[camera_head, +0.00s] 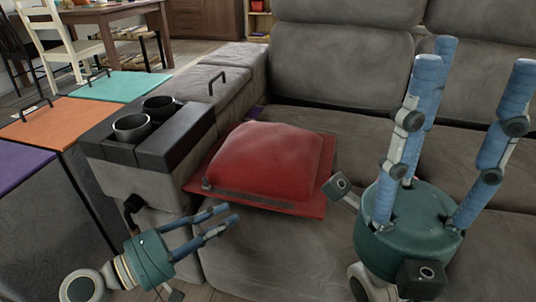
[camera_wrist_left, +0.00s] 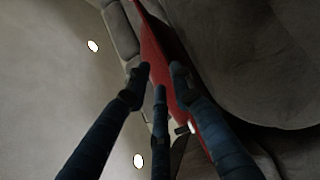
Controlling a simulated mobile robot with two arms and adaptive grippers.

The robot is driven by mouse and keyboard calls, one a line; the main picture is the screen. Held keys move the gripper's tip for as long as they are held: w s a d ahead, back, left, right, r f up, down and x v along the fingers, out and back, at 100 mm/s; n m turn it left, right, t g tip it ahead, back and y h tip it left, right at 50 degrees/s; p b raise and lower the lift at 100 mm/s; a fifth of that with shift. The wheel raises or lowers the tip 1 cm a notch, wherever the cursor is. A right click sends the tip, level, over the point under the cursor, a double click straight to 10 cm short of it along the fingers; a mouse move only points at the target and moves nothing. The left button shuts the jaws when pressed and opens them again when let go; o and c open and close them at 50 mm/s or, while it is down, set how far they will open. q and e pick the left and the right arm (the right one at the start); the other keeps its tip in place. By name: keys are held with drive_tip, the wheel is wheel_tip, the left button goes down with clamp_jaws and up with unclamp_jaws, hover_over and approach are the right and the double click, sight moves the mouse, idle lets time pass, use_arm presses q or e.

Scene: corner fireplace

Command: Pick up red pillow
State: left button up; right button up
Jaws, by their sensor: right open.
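The red pillow (camera_head: 265,160) lies on the sofa seat beside the cup-holder armrest, on a flat red border. My left gripper (camera_head: 232,213) is in front of and below it, its fingers pointing up and right towards its front edge, apart from each other with nothing between them. In the left wrist view the pillow (camera_wrist_left: 165,35) shows as a red strip running diagonally beyond the fingertips (camera_wrist_left: 160,78); I cannot tell whether they touch it. My right gripper (camera_head: 472,65) is open and empty, fingers pointing up, right of the pillow.
The armrest (camera_head: 185,150) with two dark cup holders (camera_head: 132,127) stands left of the pillow. Orange (camera_head: 45,122) and teal (camera_head: 120,86) lidded boxes are further left. The sofa backrest (camera_head: 340,60) rises behind. A table (camera_head: 130,15) and white chair (camera_head: 65,50) are at the back left.

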sight(253, 204)
use_arm(q)
drive_tip(key=x, duration=0.8)
drive_tip(key=shift+w+d+f, duration=0.1)
drive_tip(key=shift+d+f, duration=0.05)
drive_tip(key=shift+d, duration=0.05)
clamp_jaws()
